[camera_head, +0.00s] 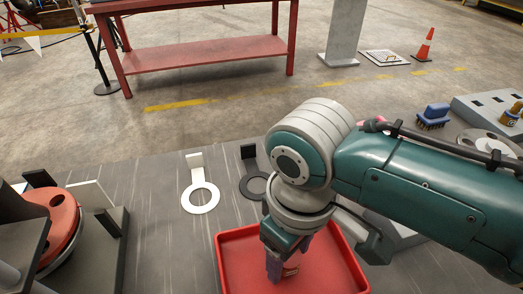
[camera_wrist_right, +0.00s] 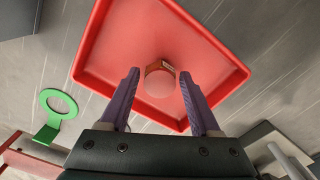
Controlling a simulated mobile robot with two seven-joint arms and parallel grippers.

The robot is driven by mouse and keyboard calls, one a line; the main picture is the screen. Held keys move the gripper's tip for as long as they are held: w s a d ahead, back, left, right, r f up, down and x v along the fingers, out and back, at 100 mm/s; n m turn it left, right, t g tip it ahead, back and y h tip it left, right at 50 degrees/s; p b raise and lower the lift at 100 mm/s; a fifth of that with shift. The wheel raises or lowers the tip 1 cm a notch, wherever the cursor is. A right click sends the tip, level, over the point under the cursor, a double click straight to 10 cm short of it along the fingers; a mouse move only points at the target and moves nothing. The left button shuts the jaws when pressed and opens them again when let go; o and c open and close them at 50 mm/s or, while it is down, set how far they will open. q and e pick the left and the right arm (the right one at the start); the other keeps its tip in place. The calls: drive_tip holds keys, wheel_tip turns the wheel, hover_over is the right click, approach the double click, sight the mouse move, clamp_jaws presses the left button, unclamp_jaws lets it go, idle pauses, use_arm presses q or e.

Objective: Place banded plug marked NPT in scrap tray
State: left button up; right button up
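The red scrap tray (camera_head: 343,262) lies at the front of the grey bench, and it fills the middle of the right wrist view (camera_wrist_right: 118,35). My right gripper (camera_head: 280,268) points down over the tray. In the right wrist view its two purple fingers (camera_wrist_right: 160,75) stand apart. A small reddish plug with a brown-orange band (camera_wrist_right: 160,82) shows between the fingertips, with a narrow gap on each side. Part of the plug (camera_head: 292,268) shows beside a finger in the head view. A pale mark sits on the band, too small to read. My left gripper is not in view.
A white ring marker (camera_head: 201,199) and a dark ring marker (camera_head: 254,185) lie behind the tray. A red flanged part (camera_head: 62,222) sits in a fixture at left. At right are a blue brush-like item (camera_head: 434,116) and a yellowish plug (camera_head: 511,114) on a grey block.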

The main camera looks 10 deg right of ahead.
drive_tip(key=shift+o, duration=0.5)
drive_tip(key=shift+r, duration=0.4)
wheel_tip(320, 180, up, 12)
drive_tip(key=p, duration=0.3)
drive_tip(key=s+d+m+t, duration=0.3)
drive_tip(key=s+d, duration=0.6)
drive_tip(key=s, duration=0.3)
drive_tip(key=shift+d+r+m+t, duration=0.15)
drive_tip(key=shift+r+m+t, duration=0.2)
drive_tip(key=shift+m, duration=0.35)
drive_tip(key=shift+s, duration=0.15)
